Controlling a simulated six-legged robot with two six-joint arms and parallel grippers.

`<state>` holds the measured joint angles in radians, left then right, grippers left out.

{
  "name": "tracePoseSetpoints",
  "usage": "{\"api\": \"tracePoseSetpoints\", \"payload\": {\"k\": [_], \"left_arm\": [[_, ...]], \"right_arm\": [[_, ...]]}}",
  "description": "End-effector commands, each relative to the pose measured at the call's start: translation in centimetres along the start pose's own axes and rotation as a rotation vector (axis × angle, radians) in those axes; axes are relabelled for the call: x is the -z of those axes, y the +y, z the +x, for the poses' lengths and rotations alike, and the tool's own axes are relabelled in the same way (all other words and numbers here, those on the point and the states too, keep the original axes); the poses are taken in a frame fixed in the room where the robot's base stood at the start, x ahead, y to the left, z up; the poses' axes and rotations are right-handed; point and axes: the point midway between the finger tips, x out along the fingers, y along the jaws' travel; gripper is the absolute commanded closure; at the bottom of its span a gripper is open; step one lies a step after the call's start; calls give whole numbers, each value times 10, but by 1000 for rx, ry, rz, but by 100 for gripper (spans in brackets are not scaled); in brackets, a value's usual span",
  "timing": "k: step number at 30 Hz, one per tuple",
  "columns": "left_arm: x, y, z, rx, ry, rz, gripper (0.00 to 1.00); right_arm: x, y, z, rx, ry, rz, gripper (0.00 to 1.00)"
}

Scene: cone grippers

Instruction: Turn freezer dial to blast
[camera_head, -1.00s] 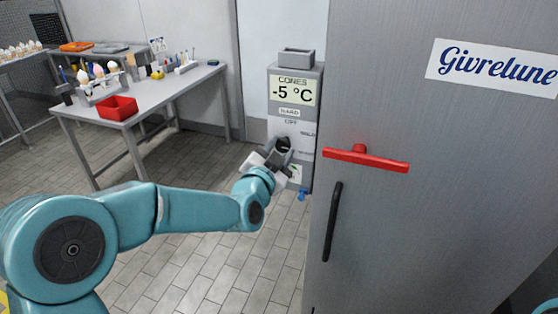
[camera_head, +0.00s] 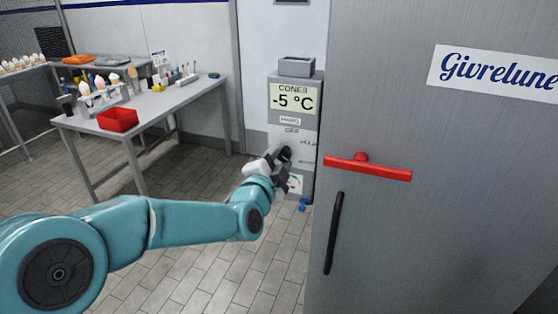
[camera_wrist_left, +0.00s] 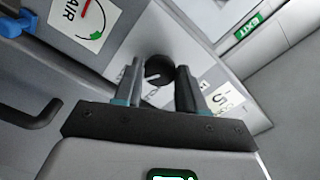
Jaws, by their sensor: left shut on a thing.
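The freezer dial (camera_head: 286,152) is a dark round knob on the grey control cabinet (camera_head: 305,192), under a display (camera_head: 294,97) reading "CONES -5 °C". My left gripper (camera_head: 279,160) is at the dial and partly covers it in the head view. In the left wrist view the black dial (camera_wrist_left: 158,69) sits between the two fingers of my left gripper (camera_wrist_left: 158,85), which is shut on it. A light mark shows on the dial's face. Small printed labels surround the dial; they are too small to read surely. My right gripper is not in view.
A large steel freezer door with a red handle (camera_head: 367,167) and a black bar handle (camera_head: 334,232) stands close on the right. A blue valve handle (camera_head: 303,204) is low on the cabinet. A metal table (camera_head: 160,104) with a red bin (camera_head: 117,119) stands left.

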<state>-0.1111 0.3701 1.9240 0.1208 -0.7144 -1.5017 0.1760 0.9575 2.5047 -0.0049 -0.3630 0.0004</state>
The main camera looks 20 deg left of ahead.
Motion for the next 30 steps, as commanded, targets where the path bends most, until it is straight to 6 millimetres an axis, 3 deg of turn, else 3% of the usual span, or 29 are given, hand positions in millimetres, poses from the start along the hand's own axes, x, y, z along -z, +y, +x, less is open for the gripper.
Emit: {"api": "tracePoseSetpoints", "payload": {"k": [8,9,11,23,30], "left_arm": [[0,0,0,0,0,3,90],[0,0,0,0,0,3,54],[0,0,0,0,0,2,35],[0,1,-8,1,1,1,35],[-1,2,-62,3,3,1,35]], "right_arm": [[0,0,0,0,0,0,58],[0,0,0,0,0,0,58],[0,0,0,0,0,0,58],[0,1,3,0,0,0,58],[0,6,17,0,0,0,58]]}}
